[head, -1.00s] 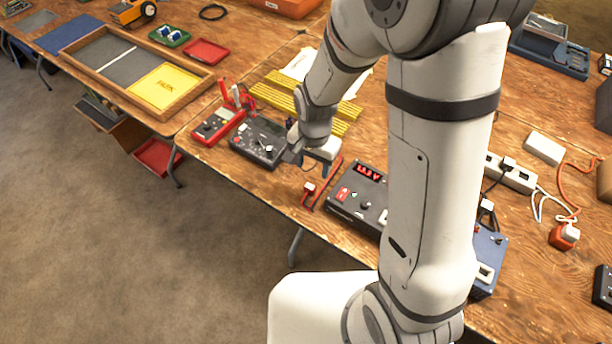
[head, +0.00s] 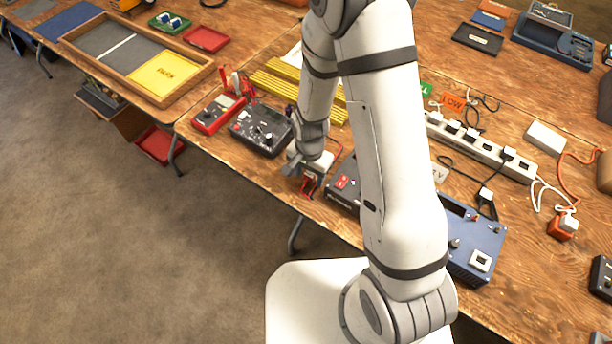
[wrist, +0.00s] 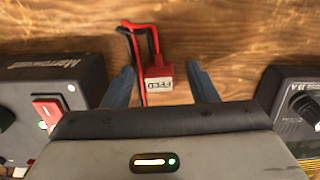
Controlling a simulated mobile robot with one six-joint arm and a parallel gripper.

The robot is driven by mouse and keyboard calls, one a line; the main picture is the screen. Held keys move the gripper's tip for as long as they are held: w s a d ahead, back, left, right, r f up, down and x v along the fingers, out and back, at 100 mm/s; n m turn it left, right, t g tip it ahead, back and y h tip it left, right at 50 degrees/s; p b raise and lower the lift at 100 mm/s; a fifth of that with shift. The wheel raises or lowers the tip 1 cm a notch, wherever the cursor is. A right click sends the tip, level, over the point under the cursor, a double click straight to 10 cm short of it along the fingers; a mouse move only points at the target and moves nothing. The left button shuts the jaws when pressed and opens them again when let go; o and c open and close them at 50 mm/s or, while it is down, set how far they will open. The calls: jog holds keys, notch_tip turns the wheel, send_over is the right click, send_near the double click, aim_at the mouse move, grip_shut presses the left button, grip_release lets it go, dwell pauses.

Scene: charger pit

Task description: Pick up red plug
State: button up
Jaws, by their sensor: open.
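The red plug (wrist: 157,72) has a white label reading FEED and a red and black cable. In the wrist view it appears between the two open fingers of my gripper (wrist: 161,84), with a gap on each side. In the head view the plug (head: 308,187) lies near the table's front edge, just below my gripper (head: 303,170), which partly covers it. I cannot tell whether the fingertips are down at the plug's height.
A black box with a red switch (wrist: 46,110) stands to the left in the wrist view, and a dark dial unit (wrist: 298,105) to the right. In the head view a meter box (head: 262,130), a red meter (head: 217,114) and a white power strip (head: 480,148) stand on the table.

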jog(key=c, duration=1)
jog(key=shift+c, duration=0.4)
jog(key=shift+r, duration=0.15)
